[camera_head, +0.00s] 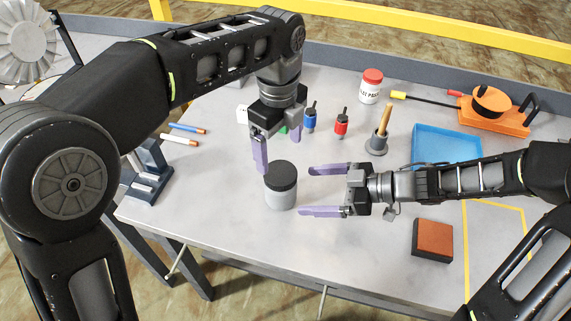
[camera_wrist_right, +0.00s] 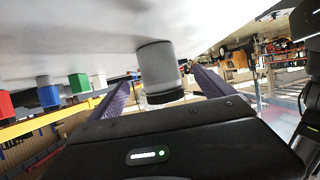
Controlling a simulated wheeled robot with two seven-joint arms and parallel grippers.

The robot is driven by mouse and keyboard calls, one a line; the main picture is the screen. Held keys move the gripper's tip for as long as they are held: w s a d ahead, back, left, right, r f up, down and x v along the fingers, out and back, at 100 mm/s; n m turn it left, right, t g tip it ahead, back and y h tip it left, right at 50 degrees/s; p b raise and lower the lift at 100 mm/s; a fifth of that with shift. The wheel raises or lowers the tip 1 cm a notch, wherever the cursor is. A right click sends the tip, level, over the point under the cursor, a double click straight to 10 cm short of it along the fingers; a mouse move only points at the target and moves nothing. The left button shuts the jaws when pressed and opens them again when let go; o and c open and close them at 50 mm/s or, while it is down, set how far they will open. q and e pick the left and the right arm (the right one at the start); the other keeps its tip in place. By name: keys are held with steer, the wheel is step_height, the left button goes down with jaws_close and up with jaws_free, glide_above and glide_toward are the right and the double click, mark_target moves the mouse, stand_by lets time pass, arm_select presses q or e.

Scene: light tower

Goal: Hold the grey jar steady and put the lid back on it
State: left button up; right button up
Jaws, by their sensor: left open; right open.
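The grey jar (camera_head: 281,196) stands upright on the table near its front left part. The dark lid (camera_head: 281,175) sits on top of the jar. In the right wrist view the jar (camera_wrist_right: 157,63) hangs upside down in the picture with the lid (camera_wrist_right: 165,97) at its lower end, between my right fingers. My left gripper (camera_head: 278,152) is open above and just behind the jar, its purple fingers pointing down. My right gripper (camera_head: 322,190) is open to the right of the jar, its fingers pointing left towards it. Neither gripper visibly grips the jar or lid.
A blue tray (camera_head: 445,148) lies right, under my right arm's far side. A brown-orange block (camera_head: 432,240) lies front right.

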mark_target(286, 189)
steer(key=shift+w+d+r, duration=0.1)
steer(key=shift+w, duration=0.2)
steer(key=shift+s, duration=0.1)
steer(key=shift+s, duration=0.1)
steer(key=shift+x, duration=4)
jaws_close()
